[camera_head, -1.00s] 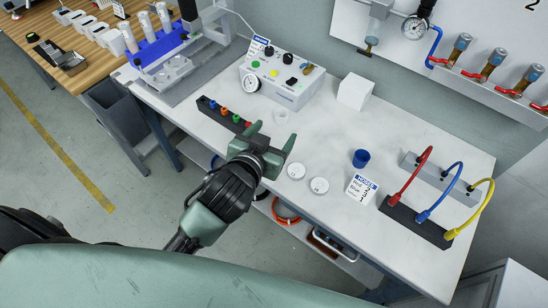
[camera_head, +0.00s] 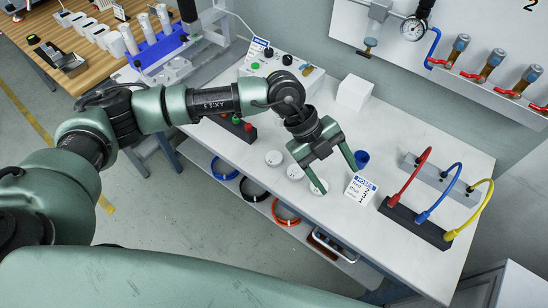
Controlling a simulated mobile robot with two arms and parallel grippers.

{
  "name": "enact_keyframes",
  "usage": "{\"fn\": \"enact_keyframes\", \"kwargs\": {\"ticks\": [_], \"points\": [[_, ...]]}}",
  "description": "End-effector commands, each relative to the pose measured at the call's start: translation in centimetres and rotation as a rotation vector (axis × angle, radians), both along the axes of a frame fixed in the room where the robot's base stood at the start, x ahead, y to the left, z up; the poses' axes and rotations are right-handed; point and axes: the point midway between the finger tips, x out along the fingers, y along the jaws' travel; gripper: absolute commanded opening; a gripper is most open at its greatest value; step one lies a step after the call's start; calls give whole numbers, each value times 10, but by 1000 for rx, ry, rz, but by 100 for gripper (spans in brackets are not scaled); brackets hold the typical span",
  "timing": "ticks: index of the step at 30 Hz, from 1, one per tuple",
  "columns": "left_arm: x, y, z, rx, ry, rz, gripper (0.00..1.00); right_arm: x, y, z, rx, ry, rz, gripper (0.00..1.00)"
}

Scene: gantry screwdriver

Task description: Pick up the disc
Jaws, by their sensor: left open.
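Three small white discs lie in a slanting row on the grey-white bench: one at the upper left (camera_head: 273,158), a middle one (camera_head: 295,172) and a lower right one (camera_head: 317,188). My left gripper (camera_head: 339,180) is open and empty, with its fingers pointing down toward the bench. One finger passes in front of the lower right disc and partly hides it. The other finger is beside the blue cup (camera_head: 362,158). I cannot tell how high the fingertips are above the bench. My right gripper is not in view.
A white label card (camera_head: 360,189) stands right of the fingers. A black block with red, blue and yellow cables (camera_head: 418,222) is farther right. A white cube (camera_head: 354,92) and a control box are behind. The bench's front edge lies below the discs.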

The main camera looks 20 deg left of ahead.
Motion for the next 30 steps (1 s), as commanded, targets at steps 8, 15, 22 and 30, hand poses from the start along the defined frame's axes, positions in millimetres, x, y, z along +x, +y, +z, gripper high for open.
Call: {"fn": "enact_keyframes", "kwargs": {"ticks": [8, 15, 22, 30], "points": [[65, 156, -12, 582, -42, 214, 69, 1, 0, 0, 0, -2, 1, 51], [70, 174, -25, 647, -43, 248, 69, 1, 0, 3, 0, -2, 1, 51], [69, 171, -52, 645, -42, 245, 69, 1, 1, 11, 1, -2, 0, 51], [70, 169, -85, 641, -44, 246, 69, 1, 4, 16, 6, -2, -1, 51]]}}
